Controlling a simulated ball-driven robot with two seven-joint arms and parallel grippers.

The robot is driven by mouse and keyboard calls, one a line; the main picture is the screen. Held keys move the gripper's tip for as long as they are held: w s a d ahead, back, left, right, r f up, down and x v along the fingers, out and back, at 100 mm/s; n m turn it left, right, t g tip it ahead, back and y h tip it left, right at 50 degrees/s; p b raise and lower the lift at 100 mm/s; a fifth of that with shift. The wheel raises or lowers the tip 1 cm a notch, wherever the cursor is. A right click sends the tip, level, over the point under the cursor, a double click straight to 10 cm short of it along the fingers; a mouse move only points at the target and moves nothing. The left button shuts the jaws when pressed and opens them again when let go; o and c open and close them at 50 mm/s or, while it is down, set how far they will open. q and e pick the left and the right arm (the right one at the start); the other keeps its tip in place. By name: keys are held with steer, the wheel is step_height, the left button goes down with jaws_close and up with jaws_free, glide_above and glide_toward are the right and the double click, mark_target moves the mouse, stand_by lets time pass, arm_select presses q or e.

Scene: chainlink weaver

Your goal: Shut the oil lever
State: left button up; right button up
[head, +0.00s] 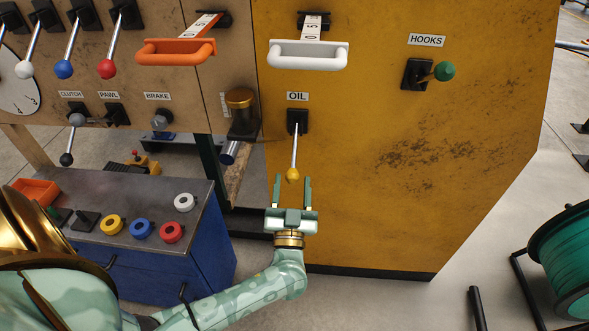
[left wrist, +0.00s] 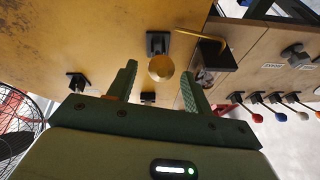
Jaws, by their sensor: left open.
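The oil lever (head: 294,150) is a silver rod with a yellow ball knob, on a black mount under the OIL label (head: 297,96) of the yellow panel. It hangs downward in the head view. My left gripper (head: 293,190) is open just below the knob, its two fingers pointing up on either side of the knob's lower end. In the left wrist view the yellow knob (left wrist: 161,68) shows between and beyond the open fingers (left wrist: 158,85). I cannot tell whether anything touches. My right gripper is not in view.
A white handle (head: 308,56) sits above the OIL label, and an orange handle (head: 176,52) is to its left. The HOOKS lever (head: 444,71) is to the right. A blue cabinet (head: 205,245) stands at lower left.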

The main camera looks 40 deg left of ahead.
mark_target(293, 174)
arm_select(q)
steer(key=shift+b+x, duration=0.35)
steer(key=shift+x, duration=2)
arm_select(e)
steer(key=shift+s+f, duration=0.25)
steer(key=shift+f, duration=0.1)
